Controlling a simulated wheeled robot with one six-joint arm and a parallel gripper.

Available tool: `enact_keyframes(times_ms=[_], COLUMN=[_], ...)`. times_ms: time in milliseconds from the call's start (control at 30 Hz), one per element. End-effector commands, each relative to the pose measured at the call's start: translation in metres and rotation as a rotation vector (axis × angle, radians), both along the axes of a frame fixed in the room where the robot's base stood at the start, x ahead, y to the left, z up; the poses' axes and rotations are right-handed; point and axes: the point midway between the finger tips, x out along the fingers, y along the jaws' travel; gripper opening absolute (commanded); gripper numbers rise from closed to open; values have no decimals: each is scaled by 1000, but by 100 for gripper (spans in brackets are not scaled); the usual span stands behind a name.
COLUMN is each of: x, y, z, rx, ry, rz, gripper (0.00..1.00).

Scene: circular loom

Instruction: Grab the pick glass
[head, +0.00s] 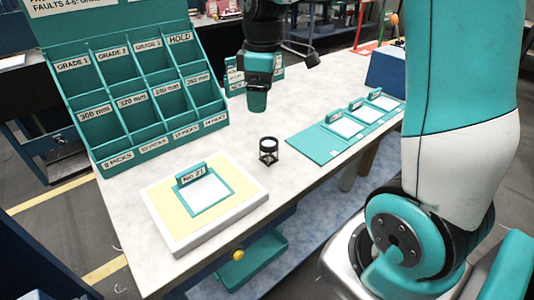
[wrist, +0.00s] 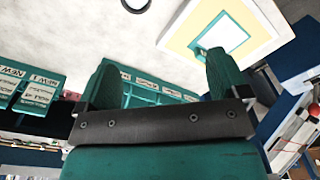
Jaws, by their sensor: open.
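The pick glass (head: 268,150) is a small black stand with a round, pale-topped lens. It stands upright on the pale table, near the middle in the head view. In the wrist view a dark-rimmed round thing, which looks like the pick glass (wrist: 136,4), is cut off by the top edge. My gripper (head: 257,103) points down above the table, behind the pick glass and a little to its left in the head view. In the wrist view my gripper (wrist: 165,70) has its two green fingers wide apart, with nothing held between them.
A green sorting rack (head: 140,95) stands at the back left. A white-and-yellow board (head: 160,215) with a green-framed sample and tag lies at the front left. A green mat (head: 318,146) with several tagged cards lies at right, near a blue box (head: 387,70). Table around the pick glass is clear.

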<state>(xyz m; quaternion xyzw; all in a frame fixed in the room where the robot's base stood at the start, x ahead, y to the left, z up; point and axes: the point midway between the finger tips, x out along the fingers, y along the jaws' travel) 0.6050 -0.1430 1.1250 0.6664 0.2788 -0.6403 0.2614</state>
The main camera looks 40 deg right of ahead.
Motion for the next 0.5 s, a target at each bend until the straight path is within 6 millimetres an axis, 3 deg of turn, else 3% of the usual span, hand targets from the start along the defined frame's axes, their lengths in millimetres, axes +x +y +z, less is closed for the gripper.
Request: enact_keyframes(times_ms=[33,133,267,500], x=[8,15,16,16], y=[-18,-37,-39,-37], z=[-9,-17,-38,-92], rx=[-16,-34,-37,-36], ry=[13,25,32,33], rz=[3,23,33,35], gripper=[93,93,93,93])
